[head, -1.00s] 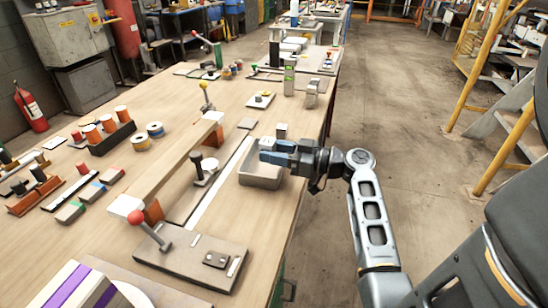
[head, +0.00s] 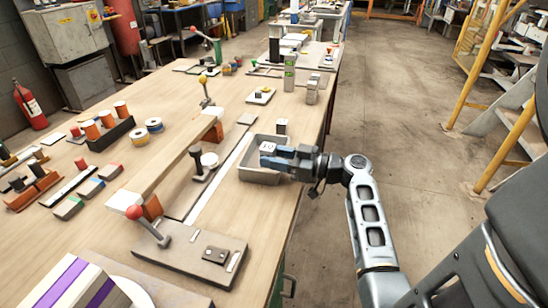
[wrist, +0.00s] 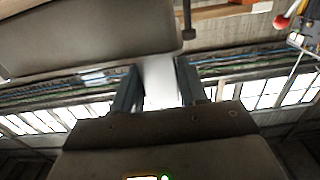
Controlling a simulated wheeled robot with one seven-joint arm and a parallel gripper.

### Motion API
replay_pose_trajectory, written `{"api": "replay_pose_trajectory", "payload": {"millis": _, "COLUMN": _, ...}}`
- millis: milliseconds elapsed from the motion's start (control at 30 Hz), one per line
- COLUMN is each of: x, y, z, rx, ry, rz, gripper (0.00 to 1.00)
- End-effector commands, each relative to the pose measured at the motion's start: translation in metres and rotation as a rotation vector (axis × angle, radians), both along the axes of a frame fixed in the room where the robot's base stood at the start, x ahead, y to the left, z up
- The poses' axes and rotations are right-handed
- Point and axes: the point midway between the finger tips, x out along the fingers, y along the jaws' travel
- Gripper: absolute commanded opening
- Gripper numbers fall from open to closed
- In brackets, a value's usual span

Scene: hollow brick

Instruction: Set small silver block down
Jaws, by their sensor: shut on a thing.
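The small silver block (head: 268,147) shows at the tips of my gripper in the head view, light on top. My gripper (head: 272,154) reaches in from the right with blue fingers and is shut on it. The block and fingertips are over the grey open tray (head: 262,176) at the table's right edge; I cannot tell whether the block touches its floor. In the wrist view, a pale face of the block (wrist: 160,82) fills the gap between the two dark fingers.
Another small block (head: 282,128) stands just behind the tray. Left of the tray is a fixture with a long wooden beam (head: 172,165) and a red-knobbed lever (head: 135,212). Grey blocks (head: 312,90) stand farther back. The floor on the right is open.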

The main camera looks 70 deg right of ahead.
Motion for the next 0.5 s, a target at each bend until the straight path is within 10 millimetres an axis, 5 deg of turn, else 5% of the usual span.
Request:
{"api": "replay_pose_trajectory", "payload": {"millis": 267, "x": -0.0002, "y": -0.0004, "z": -0.0025, "rx": -0.001, "ry": -0.001, "rz": -0.001, "gripper": 0.0}}
{"api": "replay_pose_trajectory", "payload": {"millis": 300, "x": -0.0002, "y": -0.0003, "z": -0.0031, "rx": 0.0, "ry": 0.0, "rz": -0.001, "gripper": 0.46}}
{"api": "replay_pose_trajectory", "payload": {"millis": 500, "x": -0.0002, "y": -0.0003, "z": -0.0031, "rx": 0.0, "ry": 0.0, "rz": -0.001, "gripper": 0.65}}
